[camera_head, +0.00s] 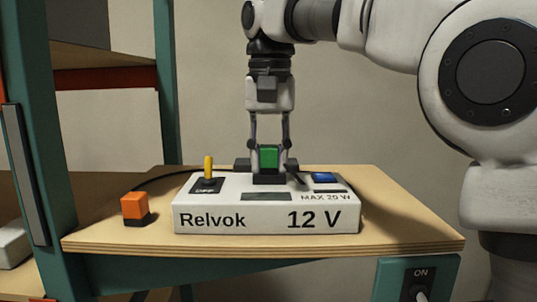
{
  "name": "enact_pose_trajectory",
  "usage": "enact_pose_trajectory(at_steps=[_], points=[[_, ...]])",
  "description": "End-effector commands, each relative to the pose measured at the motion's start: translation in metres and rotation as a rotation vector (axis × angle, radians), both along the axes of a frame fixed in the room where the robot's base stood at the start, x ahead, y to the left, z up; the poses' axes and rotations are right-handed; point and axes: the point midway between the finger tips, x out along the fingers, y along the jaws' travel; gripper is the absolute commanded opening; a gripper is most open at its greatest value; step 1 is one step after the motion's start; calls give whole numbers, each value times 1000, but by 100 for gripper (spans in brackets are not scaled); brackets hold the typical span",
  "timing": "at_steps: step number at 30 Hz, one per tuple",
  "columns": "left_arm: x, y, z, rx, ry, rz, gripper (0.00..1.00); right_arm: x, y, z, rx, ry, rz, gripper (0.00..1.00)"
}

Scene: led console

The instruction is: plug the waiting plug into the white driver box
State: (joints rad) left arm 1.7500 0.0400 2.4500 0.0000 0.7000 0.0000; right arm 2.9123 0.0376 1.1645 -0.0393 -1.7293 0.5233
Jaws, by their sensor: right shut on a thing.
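The white driver box (262,222) stands on the wooden shelf board, marked "Relvok" and "12 V". My right gripper (268,160) points straight down over the back middle of its top. It is shut on a green plug (269,156). The green plug stands upright at a dark socket (269,179) on the box top. I cannot tell whether it is seated in the socket or just touching it. My left gripper is not in view.
An orange block with a dark base (135,206) stands left of the box. The box top carries a yellow lever (208,167) by an "OFF" label and a blue part (325,177). A dark cable (165,179) runs behind. A teal post (35,130) rises left; the board's right (405,230) is clear.

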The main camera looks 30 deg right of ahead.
Motion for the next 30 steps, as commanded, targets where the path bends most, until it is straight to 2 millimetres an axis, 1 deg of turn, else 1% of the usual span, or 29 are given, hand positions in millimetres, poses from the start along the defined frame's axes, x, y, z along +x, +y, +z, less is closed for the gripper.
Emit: enact_pose_trajectory(at_steps=[1, 11, 12, 14, 15, 30], points=[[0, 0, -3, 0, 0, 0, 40, -1, 1, -14, 5, 34, 1, 0], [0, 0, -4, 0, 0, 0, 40, -1, 2, -16, 6, 35, 1, 0], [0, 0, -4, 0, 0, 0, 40, -1, 2, -16, 6, 35, 1, 33], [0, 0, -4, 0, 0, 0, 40, -1, 2, -16, 6, 35, 1, 55], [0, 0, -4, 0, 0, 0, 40, -1, 1, -17, 5, 36, 1, 59], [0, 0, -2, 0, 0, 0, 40, -1, 1, -11, 3, 23, 1, 59]])
